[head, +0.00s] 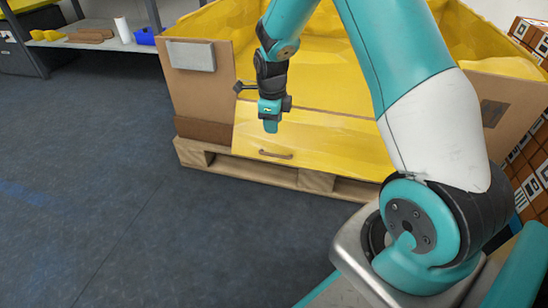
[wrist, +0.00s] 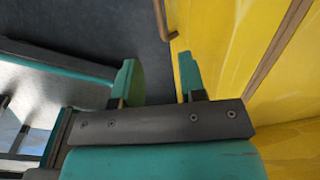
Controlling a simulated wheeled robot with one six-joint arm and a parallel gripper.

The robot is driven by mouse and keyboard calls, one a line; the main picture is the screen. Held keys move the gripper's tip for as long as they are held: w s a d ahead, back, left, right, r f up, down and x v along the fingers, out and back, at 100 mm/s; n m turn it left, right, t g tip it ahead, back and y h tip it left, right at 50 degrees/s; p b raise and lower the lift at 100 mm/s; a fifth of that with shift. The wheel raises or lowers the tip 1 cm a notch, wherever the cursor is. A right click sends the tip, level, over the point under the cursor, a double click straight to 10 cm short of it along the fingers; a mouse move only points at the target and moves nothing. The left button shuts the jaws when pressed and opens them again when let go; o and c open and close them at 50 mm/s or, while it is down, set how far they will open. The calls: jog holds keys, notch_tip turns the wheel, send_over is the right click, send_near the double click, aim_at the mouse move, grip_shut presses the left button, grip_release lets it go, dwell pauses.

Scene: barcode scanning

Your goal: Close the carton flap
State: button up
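The large cardboard carton (head: 203,95) has a yellow lining and stands on a wooden pallet. Its yellow front flap (head: 330,145) hangs folded down and outward, its lower edge over the pallet's front. A brown bar handle (head: 276,154) sits near the flap's lower edge. My gripper (head: 270,127) is above the handle, in front of the flap's upper left part. In the wrist view my gripper (wrist: 160,82) is open, with nothing between its fingers. The flap (wrist: 210,35) fills the right side there, and the handle (wrist: 160,22) shows at the top, apart from the fingertips.
The wooden pallet (head: 195,154) juts out under the carton. A shelf (head: 95,43) with small items stands at the back left. Stacked boxes (head: 530,150) stand at the right edge. The dark floor (head: 110,170) at left and in front is clear.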

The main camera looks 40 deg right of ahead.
jog(key=b, duration=0.6)
send_near(274, 151)
jog(key=f, duration=0.2)
jog(key=s+a+f, duration=0.1)
jog(key=f, duration=0.1)
jog(key=s+f, duration=0.1)
jog(key=f, duration=0.2)
jog(key=shift+s+a, duration=0.1)
jog(key=shift+a, duration=0.05)
jog(key=shift+r, duration=0.1)
jog(key=shift+c, duration=0.5)
grip_shut()
